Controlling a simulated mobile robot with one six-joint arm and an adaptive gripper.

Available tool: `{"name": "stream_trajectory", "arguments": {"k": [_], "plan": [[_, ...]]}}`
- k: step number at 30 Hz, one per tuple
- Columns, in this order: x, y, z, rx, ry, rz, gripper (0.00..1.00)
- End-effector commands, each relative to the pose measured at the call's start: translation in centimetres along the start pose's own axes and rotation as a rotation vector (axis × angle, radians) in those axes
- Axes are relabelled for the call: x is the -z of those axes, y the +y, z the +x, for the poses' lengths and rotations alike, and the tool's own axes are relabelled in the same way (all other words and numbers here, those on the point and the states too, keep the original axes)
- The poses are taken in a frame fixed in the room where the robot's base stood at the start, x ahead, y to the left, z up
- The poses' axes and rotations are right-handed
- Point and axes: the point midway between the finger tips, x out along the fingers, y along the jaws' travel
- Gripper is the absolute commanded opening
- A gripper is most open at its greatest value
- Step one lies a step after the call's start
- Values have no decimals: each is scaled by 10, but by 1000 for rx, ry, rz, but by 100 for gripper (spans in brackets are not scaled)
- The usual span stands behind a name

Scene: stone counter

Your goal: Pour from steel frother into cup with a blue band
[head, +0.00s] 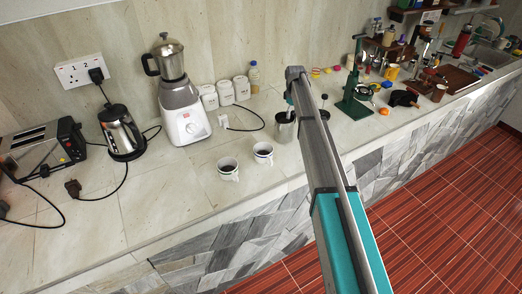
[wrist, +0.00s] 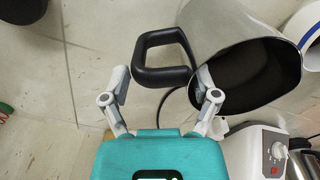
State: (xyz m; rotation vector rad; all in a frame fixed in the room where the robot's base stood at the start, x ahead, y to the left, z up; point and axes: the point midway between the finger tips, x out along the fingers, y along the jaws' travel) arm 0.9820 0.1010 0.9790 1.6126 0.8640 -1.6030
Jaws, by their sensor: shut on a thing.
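The steel frother (wrist: 228,28) is large in the wrist view, with its dark opening visible. My gripper (wrist: 165,76) is shut on its black handle (wrist: 160,72). In the head view the frother (head: 284,130) is partly hidden by my arm and looks roughly upright near the counter; I cannot tell whether it touches. Two white cups with dark contents stand to its left: a nearer one (head: 228,170) and another one (head: 263,154) closer to the frother. Their bands are too small to tell apart there. In the wrist view, a white cup with a blue band (wrist: 311,45) is cut off at the right edge.
A blender (head: 180,105), kettle (head: 121,132) and toaster (head: 45,148) stand to the left. White canisters (head: 225,93) are behind the cups. A green press (head: 355,98) stands right of my arm. The counter left of the cups is clear.

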Motion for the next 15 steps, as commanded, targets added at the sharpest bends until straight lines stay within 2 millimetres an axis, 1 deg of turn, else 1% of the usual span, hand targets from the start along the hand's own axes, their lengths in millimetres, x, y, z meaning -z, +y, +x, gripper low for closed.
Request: {"name": "stream_trajectory", "arguments": {"k": [11,15], "plan": [[6,-6,1,0,0,-9,17],[8,-10,-3,-7,0,-11,17]]}}
